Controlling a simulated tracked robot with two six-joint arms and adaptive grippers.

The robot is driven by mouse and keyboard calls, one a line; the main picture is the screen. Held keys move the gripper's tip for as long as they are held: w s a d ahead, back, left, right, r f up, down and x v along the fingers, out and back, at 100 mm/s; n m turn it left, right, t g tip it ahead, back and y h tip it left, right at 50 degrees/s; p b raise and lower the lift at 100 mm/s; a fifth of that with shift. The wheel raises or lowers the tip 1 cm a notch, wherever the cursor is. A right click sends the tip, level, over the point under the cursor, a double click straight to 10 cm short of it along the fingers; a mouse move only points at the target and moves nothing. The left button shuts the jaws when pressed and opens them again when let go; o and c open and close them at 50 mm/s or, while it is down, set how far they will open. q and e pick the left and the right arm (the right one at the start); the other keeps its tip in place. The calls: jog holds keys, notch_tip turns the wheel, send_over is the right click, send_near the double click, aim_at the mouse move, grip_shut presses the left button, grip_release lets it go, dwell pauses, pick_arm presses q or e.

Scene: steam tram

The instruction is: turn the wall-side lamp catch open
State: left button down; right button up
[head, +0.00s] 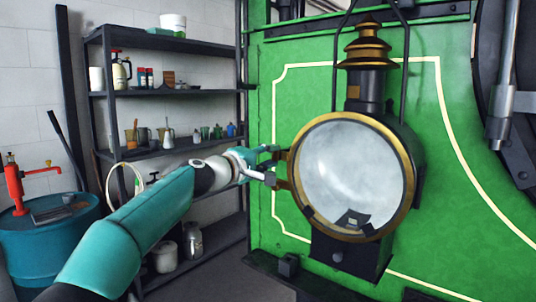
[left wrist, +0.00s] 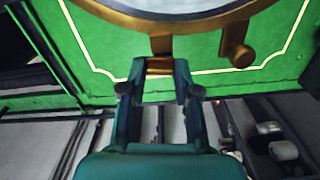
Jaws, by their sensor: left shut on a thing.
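The big round lamp (head: 350,170) has a brass rim, pale glass and a brass chimney, and stands against the green tram front. The wall-side lamp catch (head: 283,170) is a brass piece at the rim's left side. My left gripper (head: 270,164) reaches it from the left. In the left wrist view the left gripper (left wrist: 159,84) has one finger on each side of the catch's brass piece (left wrist: 160,67) and is shut on it. A brass arm with a round knob (left wrist: 239,52) sits to the right there, apart from the fingers. My right gripper is out of view.
A dark shelf rack (head: 165,93) with cans and jars stands behind my left arm. A teal drum (head: 45,245) with a red pump (head: 16,185) is at the far left. The green tram front (head: 300,95) lies close behind the lamp.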

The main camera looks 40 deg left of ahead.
pick_arm(q)
jog(key=shift+r+n, duration=0.15)
jog(key=shift+n, duration=0.65)
jog(key=c, duration=0.8)
grip_release()
jog(key=shift+c, duration=0.2)
jog(key=s+a, duration=0.1)
jog(key=s, duration=1.1)
